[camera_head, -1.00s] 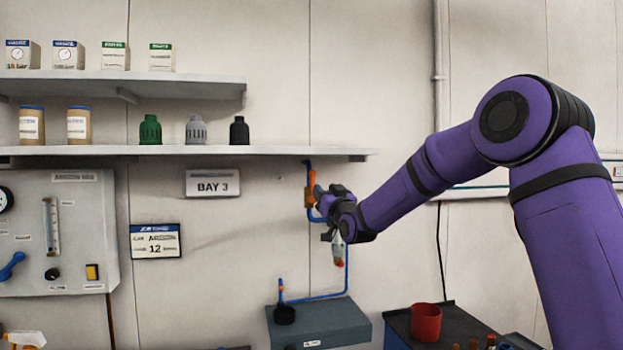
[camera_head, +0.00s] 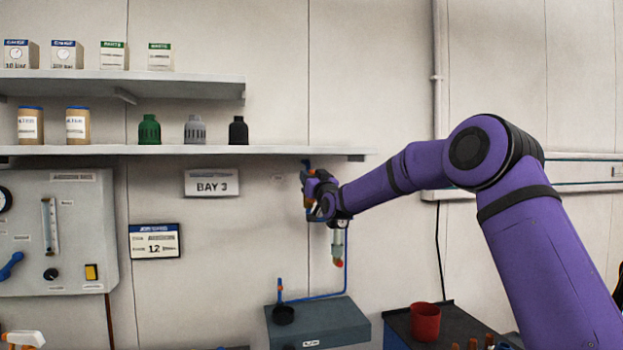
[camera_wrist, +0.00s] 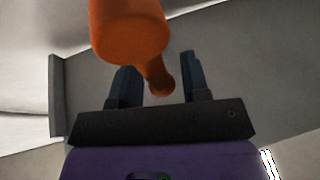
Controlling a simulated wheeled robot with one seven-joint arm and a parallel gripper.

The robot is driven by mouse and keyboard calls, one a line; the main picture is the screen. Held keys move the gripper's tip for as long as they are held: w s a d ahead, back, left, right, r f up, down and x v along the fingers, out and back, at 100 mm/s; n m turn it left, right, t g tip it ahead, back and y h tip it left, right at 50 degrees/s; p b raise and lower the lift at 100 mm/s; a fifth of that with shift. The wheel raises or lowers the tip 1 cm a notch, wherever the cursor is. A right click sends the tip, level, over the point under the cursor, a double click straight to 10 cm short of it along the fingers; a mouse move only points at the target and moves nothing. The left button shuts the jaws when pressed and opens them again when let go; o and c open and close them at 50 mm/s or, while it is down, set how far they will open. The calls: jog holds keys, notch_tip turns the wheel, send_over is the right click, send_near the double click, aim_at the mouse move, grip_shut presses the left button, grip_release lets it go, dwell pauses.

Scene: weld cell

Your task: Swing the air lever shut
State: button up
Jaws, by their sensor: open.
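The orange air lever (camera_wrist: 130,30) fills the top middle of the wrist view, its narrow rounded end pointing down toward my gripper's palm. My gripper (camera_wrist: 159,68) is open, with one dark finger on each side of the lever's narrow end. I cannot tell whether either finger touches it. In the head view my gripper (camera_head: 311,192) is at the blue air pipe on the wall, below the long shelf, and hides most of the lever and its valve. A clear filter bowl (camera_head: 338,246) with a red tip hangs just below my wrist.
The long shelf (camera_head: 300,151) runs close above my gripper. The blue pipe (camera_head: 346,275) drops to a grey box (camera_head: 335,325) below. A red cup (camera_head: 425,322) stands on a dark bench at right. A BAY 3 sign (camera_head: 212,183) and a control panel (camera_head: 85,225) are left.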

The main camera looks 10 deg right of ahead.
grip_shut()
jog(key=shift+a+n, duration=0.15)
jog(key=shift+n, duration=0.15)
jog(key=a+f+n+g+y, duration=0.2)
jog(key=a+f+n+g, duration=0.4)
jog(key=n, duration=1.3)
jog(key=shift+a+f+g, duration=0.35)
jog(key=shift+f+g, duration=0.2)
jog(key=shift+g, duration=0.15)
grip_release()
jog(key=shift+f, duration=0.1)
